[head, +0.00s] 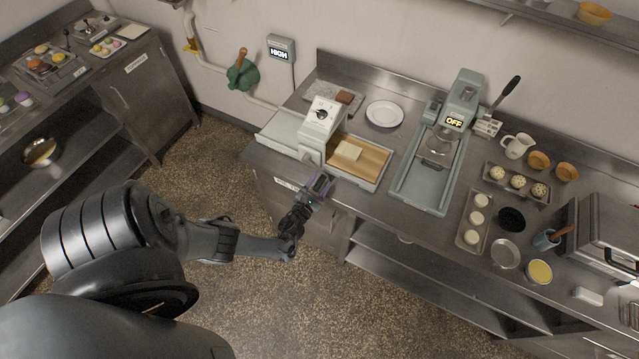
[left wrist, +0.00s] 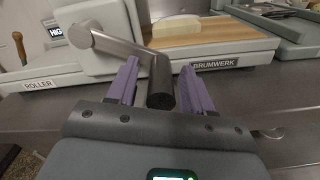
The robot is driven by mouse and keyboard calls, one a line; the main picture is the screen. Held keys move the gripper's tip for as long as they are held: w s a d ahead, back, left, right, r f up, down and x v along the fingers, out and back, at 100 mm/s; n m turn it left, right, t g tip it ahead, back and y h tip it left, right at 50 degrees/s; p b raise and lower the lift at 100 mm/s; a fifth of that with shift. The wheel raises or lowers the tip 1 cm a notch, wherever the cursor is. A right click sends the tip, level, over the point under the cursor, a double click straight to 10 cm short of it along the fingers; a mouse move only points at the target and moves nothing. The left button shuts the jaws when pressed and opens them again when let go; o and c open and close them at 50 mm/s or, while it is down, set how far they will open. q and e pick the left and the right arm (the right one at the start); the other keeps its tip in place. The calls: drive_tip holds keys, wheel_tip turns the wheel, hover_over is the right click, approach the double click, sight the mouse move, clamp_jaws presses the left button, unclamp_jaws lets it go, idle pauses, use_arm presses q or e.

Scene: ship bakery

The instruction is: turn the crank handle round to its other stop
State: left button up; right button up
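The crank belongs to the pale dough roller machine (head: 318,128) on the counter. In the left wrist view its steel crank arm (left wrist: 115,44) runs right from a round hub (left wrist: 80,35) to a dark cylindrical grip (left wrist: 161,82). My left gripper (head: 322,183) is at the machine's front edge. Its purple fingers (left wrist: 158,80) stand on both sides of the dark grip, with narrow gaps still visible, so it is open around it. In the head view my gripper and the angle make the grip hard to pick out. My right gripper is not in view.
A wooden board (head: 372,163) with a pale dough block (head: 348,151) lies on the machine's right side. A press with an OFF display (head: 454,122) stands further right. A plate (head: 384,114) is behind. A HIGH sign (head: 280,50) hangs on the wall. Floor before the counter is clear.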

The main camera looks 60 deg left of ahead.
use_arm(q)
drive_tip(key=shift+s+d, duration=0.3)
drive_tip(key=shift+s, duration=0.1)
drive_tip(key=p+v, duration=0.1)
drive_tip(key=v, duration=0.8)
drive_tip(key=shift+s+d, duration=0.2)
drive_tip(key=shift+s, duration=0.15)
